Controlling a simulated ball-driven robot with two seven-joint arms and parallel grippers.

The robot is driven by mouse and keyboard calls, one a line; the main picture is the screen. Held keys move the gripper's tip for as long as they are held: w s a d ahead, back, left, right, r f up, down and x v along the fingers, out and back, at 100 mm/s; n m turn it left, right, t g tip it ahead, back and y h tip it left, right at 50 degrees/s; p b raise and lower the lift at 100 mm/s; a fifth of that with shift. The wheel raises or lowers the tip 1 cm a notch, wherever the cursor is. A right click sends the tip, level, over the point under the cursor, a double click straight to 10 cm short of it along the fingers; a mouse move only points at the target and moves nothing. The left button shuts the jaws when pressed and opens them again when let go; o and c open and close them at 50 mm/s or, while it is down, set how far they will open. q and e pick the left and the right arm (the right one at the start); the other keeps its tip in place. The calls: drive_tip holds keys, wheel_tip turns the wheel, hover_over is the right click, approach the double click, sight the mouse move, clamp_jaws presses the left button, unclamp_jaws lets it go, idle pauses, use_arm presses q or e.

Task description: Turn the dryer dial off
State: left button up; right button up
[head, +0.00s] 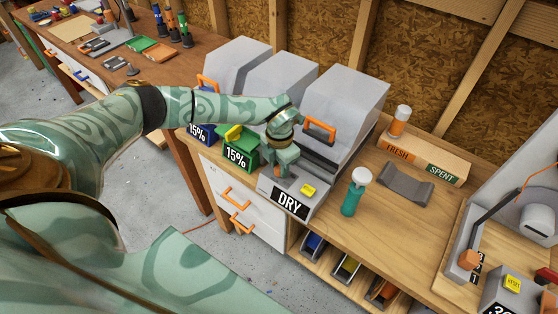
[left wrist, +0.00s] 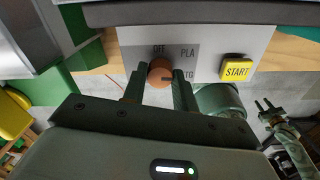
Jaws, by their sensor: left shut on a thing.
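The dryer (head: 345,100) is a grey box with an orange handle and a front panel marked DRY. Its small orange-brown dial (left wrist: 160,71) shows in the left wrist view, under the label OFF. PLA and a partly hidden label ending in TG lie to its right. The dial's dark mark points right, towards TG. My left gripper (head: 284,172) is at the panel; in the left wrist view its fingers (left wrist: 158,84) are shut on the dial from both sides. In the head view it hides the dial. My right gripper (left wrist: 266,107) shows small in the left wrist view, fingers apart and empty.
A yellow START button (left wrist: 236,70) sits right of the dial. A teal bottle (head: 354,192) stands just right of the dryer panel. A green 15% box (head: 239,150) is at its left. A grey cradle (head: 406,184) and FRESH/SPENT block (head: 425,158) lie further right on the bench.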

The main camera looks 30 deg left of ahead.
use_arm(q)
drive_tip(key=n+p, duration=0.1)
drive_tip(key=n, duration=0.2)
drive_tip(key=n+p, duration=0.1)
drive_tip(key=shift+r+n+p, duration=0.25)
drive_tip(key=shift+n+p, duration=0.05)
drive_tip(key=shift+p, duration=0.05)
drive_tip(key=n+p, duration=0.3)
drive_tip(key=n, duration=0.2)
drive_tip(key=n+p, duration=0.3)
drive_tip(key=n, duration=0.2)
drive_tip(key=shift+w+f+n+p, duration=0.1)
drive_tip(key=shift+n+p, duration=0.9)
drive_tip(key=shift+n, duration=0.9)
drive_tip(key=shift+a, duration=0.1)
drive_tip(key=o, duration=1)
drive_tip(key=shift+c, duration=0.2)
